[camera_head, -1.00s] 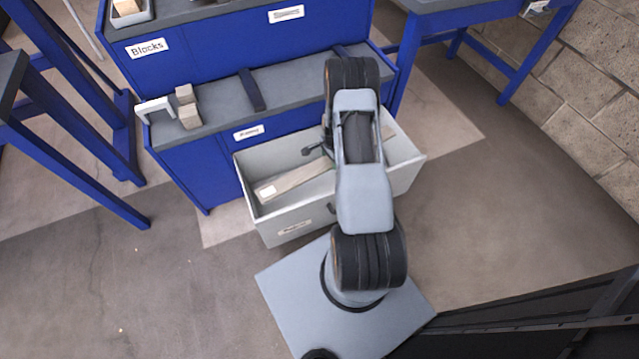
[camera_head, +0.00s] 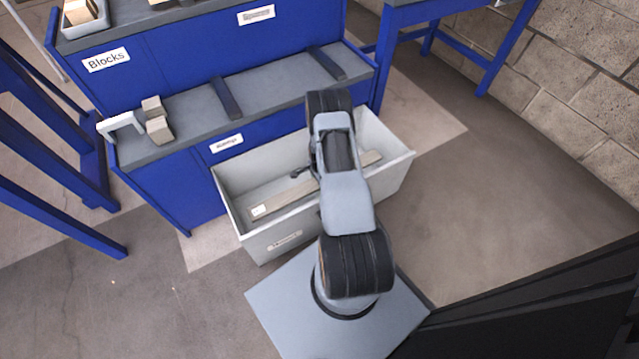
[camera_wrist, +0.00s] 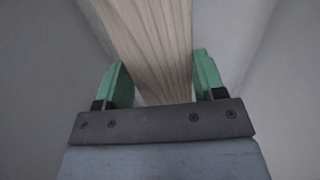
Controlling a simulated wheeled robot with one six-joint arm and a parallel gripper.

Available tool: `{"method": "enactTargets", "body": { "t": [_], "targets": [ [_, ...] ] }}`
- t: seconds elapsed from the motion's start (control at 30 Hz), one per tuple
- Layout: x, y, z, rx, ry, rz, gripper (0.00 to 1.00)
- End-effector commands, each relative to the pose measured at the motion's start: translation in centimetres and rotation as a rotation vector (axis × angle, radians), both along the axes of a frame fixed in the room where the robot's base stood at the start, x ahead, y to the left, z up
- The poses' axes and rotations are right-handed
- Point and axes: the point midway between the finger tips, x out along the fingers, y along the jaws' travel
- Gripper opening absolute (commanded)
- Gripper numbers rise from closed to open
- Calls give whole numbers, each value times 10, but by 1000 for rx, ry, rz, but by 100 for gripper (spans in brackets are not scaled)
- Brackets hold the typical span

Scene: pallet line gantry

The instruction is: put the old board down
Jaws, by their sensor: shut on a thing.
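The old board (camera_head: 282,198) is a long pale wooden plank with a small white label near its left end. It lies lengthwise within the grey open bin (camera_head: 300,237), low between its walls. My arm hides the board's middle; its right part shows beyond the arm. My gripper (camera_wrist: 160,78) is shut on the board, with a green finger on each side of the wood (camera_wrist: 155,35) in the wrist view. In the head view my gripper is mostly hidden behind my arm. I cannot tell whether the board touches the bin's floor.
A blue bench with a grey shelf (camera_head: 190,120) stands right behind the bin. Two dark strips, small wooden blocks (camera_head: 157,128) and a white bracket (camera_head: 120,124) are on it. Blue table legs stand at left and upper right. Floor (camera_head: 500,170) to the right is clear.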

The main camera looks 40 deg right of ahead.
Motion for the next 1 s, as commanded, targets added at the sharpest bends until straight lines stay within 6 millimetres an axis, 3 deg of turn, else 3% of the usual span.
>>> {"method": "enactTargets", "body": {
  "t": [0.1, 0.93, 0.97, 1.0],
  "targets": [
    [0, 0, -16, 0, 0, 0, 27],
    [0, 0, -27, 0, -1, 0, 27],
    [0, 0, -27, 0, 0, 0, 65],
    [0, 0, -27, 0, 0, 0, 69]
  ]
}}
